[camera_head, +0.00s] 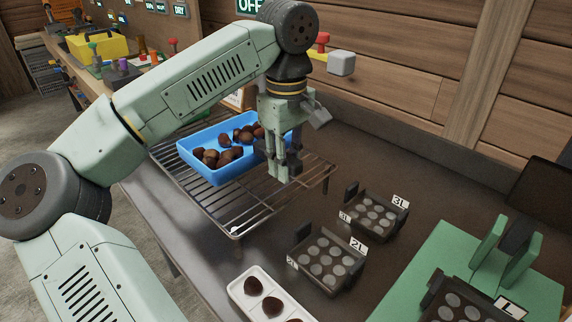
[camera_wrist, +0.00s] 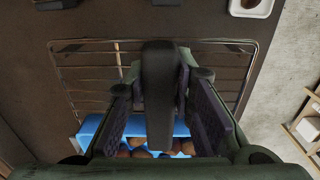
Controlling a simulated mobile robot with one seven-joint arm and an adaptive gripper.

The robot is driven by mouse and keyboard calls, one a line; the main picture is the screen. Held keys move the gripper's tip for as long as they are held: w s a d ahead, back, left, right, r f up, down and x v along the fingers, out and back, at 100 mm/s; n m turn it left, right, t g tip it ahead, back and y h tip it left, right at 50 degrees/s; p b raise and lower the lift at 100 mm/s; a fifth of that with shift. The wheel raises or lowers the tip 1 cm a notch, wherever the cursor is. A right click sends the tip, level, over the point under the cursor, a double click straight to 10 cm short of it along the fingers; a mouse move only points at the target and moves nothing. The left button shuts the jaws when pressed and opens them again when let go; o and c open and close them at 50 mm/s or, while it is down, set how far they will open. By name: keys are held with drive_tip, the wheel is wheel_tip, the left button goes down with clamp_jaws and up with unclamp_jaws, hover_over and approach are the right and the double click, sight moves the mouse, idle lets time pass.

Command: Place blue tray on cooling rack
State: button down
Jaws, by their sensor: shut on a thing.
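The blue tray (camera_head: 219,177) holds several brown chestnuts (camera_head: 228,150) and is over the left part of the wire cooling rack (camera_head: 317,180). It looks level and at or very near the rack wires; I cannot tell whether it touches them. My gripper (camera_head: 285,170) is at the tray's right end, shut on its edge, pointing down. In the wrist view, my gripper (camera_wrist: 160,125) has the blue tray (camera_wrist: 90,128) between and below its fingers, with chestnuts showing behind. The cooling rack (camera_wrist: 75,60) spreads out beneath. My fingers hide the gripped edge.
Two dark moulds with round cups, one mould (camera_head: 330,262) nearer and another mould (camera_head: 374,212) behind, stand right of the rack. A white tray (camera_head: 243,290) with chestnuts is in front. A green stand (camera_head: 432,262) is at right. A wooden wall (camera_head: 410,70) bounds the back.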

drive_tip(key=shift+w+r, duration=0.1)
drive_tip(key=shift+w, duration=0.4)
drive_tip(key=shift+w+f+p, duration=0.15)
drive_tip(key=shift+f+p, duration=0.25)
drive_tip(key=shift+f, duration=0.55)
drive_tip(key=shift+w+f+p, duration=0.15)
drive_tip(key=shift+f+p, duration=0.2)
drive_tip(key=shift+f, duration=0.6)
drive_tip(key=c, duration=1.4)
unclamp_jaws()
wheel_tip(320, 180, up, 12)
drive_tip(key=shift+b, duration=0.55)
drive_tip(key=shift+d, duration=0.1)
